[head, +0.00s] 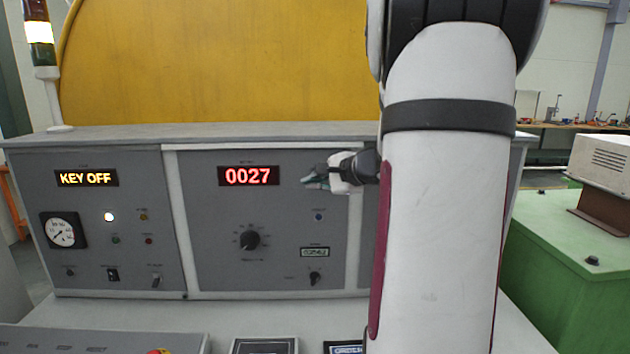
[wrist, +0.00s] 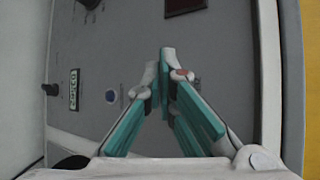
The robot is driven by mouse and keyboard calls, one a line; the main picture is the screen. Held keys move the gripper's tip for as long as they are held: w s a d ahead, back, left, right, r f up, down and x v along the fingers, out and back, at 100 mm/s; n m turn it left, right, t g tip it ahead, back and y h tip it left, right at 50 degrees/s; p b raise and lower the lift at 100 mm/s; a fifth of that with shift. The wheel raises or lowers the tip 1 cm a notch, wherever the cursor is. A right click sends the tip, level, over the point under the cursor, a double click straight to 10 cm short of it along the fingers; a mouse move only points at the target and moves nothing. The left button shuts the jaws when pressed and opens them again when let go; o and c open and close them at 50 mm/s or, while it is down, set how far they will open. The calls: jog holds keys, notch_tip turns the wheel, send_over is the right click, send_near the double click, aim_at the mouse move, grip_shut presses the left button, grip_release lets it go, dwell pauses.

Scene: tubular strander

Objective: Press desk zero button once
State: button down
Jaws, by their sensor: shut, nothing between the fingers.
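The desk panel (head: 210,260) has a red display (head: 248,176) reading 0027. A small blue button (head: 318,216) sits right of and below that display; its label is too small to read, so I cannot tell whether it is the zero button. It also shows in the wrist view (wrist: 111,96), left of the fingers. My gripper (head: 306,182) is shut and empty, with its fingertips above the blue button in the head view. In the wrist view the teal fingers (wrist: 164,62) meet at their tips. I see no contact with the button.
A black dial (head: 250,240), a small counter (head: 315,252) and a switch (head: 315,278) are on the same panel. The left panel has a gauge (head: 64,230), lamps and a KEY OFF display (head: 87,178). My arm hides the panel's right part.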

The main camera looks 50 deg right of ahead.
jog(key=shift+w+d, duration=0.1)
dwell(0.5)
jog(key=shift+w+d, duration=0.2)
jog(key=shift+d, duration=0.05)
jog(key=shift+w+d+b, duration=0.25)
jog(key=shift+d+b, duration=0.05)
jog(key=shift+b, duration=0.1)
dwell(0.7)
jog(key=shift+s+a, duration=0.55)
jog(key=shift+a, duration=0.05)
dwell(0.4)
jog(key=s+a, duration=0.1)
jog(key=a, duration=0.1)
jog(key=s+a+b, duration=0.1)
jog(key=s+a, duration=0.1)
jog(key=shift+s, duration=0.1)
dwell(1.0)
